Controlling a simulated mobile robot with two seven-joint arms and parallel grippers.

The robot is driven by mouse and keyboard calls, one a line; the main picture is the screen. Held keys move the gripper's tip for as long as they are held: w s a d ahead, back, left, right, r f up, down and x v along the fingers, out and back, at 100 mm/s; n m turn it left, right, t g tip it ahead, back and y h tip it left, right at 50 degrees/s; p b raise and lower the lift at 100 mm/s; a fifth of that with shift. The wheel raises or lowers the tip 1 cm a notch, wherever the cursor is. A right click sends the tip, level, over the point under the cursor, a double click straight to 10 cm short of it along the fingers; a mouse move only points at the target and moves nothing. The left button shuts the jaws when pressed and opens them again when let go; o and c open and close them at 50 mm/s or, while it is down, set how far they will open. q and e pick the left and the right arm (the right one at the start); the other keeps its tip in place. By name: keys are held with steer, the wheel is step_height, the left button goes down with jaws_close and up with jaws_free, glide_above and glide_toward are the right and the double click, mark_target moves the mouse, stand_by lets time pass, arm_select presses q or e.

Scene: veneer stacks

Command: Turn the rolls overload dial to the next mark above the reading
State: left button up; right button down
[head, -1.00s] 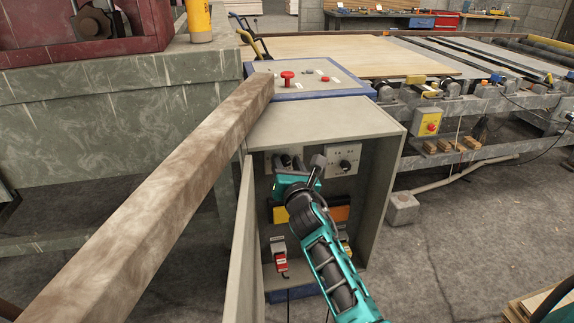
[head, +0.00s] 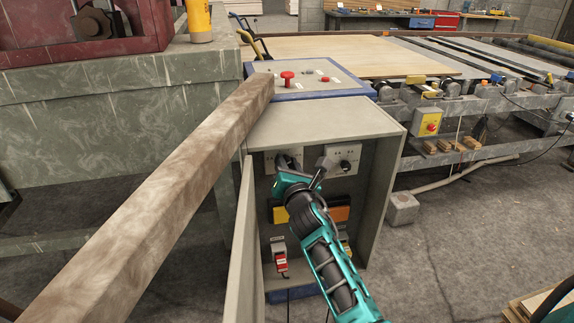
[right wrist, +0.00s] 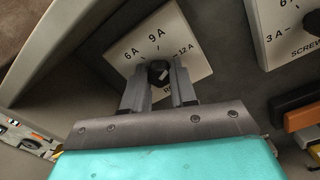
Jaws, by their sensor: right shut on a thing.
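The rolls overload dial shows in the right wrist view as a small black knob (right wrist: 157,72) on a white plate (right wrist: 188,67) marked 6 A, 9 A and 12 A. Its label is mostly hidden, with only the first letters showing. My right gripper (right wrist: 159,80) is shut on this knob, one grey finger on each side. The knob's pointer cannot be made out clearly. In the head view, my right gripper (head: 300,167) reaches into the open cabinet and partly covers the left dial plate (head: 283,153). My left gripper is not in view.
A second dial (head: 345,164), labelled SCREW in the wrist view, sits close to the right. Orange and dark blocks (head: 340,214) and a red switch (head: 280,262) sit lower down. The cabinet's side wall (head: 384,190) and open door (head: 246,245) bound the space.

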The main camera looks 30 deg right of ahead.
steer(key=shift+m, duration=2)
steer(key=c, duration=0.9)
jaws_free()
steer(key=v, duration=1.2)
